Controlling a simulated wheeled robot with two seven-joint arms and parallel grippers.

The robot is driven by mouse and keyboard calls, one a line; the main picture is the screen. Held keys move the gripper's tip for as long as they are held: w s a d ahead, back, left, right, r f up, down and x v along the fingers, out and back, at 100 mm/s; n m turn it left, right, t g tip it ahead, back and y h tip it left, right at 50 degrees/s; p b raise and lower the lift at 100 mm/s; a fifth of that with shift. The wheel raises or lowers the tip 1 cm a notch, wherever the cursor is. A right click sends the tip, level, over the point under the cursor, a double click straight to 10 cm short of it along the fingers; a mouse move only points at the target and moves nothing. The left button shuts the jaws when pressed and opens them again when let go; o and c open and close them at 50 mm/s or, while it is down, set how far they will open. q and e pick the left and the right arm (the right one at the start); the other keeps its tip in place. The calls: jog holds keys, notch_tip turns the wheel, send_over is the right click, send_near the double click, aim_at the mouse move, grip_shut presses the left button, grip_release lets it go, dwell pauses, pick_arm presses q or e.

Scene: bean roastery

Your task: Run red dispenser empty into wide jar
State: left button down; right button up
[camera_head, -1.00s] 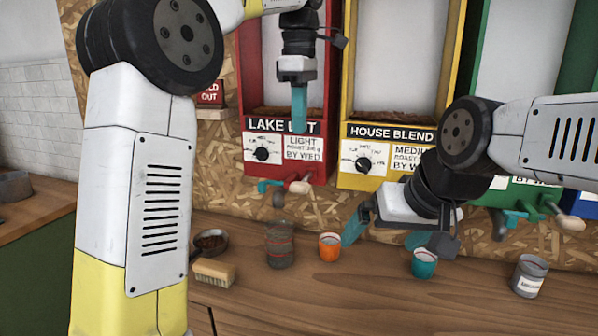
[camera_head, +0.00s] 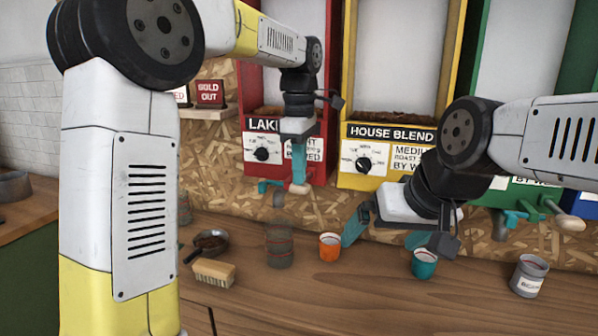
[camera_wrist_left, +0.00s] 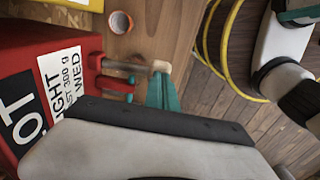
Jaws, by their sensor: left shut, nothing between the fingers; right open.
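The red dispenser (camera_head: 318,165) hangs on the wall, labelled "LAKE LOT", with dark beans low in its window. Its lever with a pale wooden handle (camera_head: 300,188) sticks out below the front; the handle also shows in the left wrist view (camera_wrist_left: 160,66). A wide clear jar (camera_head: 279,246) stands on the counter below the spout. My left gripper (camera_head: 299,178) is shut and empty, its teal fingers pointing down at the handle; I cannot tell if they touch it. My right gripper (camera_head: 385,238) is open and empty above the counter.
An orange cup (camera_head: 330,247), a teal cup (camera_head: 424,264) and a labelled grey cup (camera_head: 529,276) stand on the counter. A brush (camera_head: 214,273) and a pan of beans (camera_head: 210,243) lie left of the jar. The yellow dispenser (camera_head: 385,183) is beside the red one.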

aim_at(297, 192)
pick_arm(q)
jog(key=shift+f, duration=0.1)
jog(key=shift+s+a+f+t+h, duration=0.1)
jog(key=shift+s+f+t+h, duration=0.15)
jog(key=shift+f+t, duration=0.3)
jog(key=shift+s+a+f+t+h, duration=0.1)
jog(key=shift+s+f+t+h, duration=0.1)
jog(key=shift+f+t, duration=0.3)
jog(key=shift+f, duration=1.65)
jog(key=shift+s+f, duration=0.15)
jog(key=shift+f, duration=0.1)
dwell(1.8)
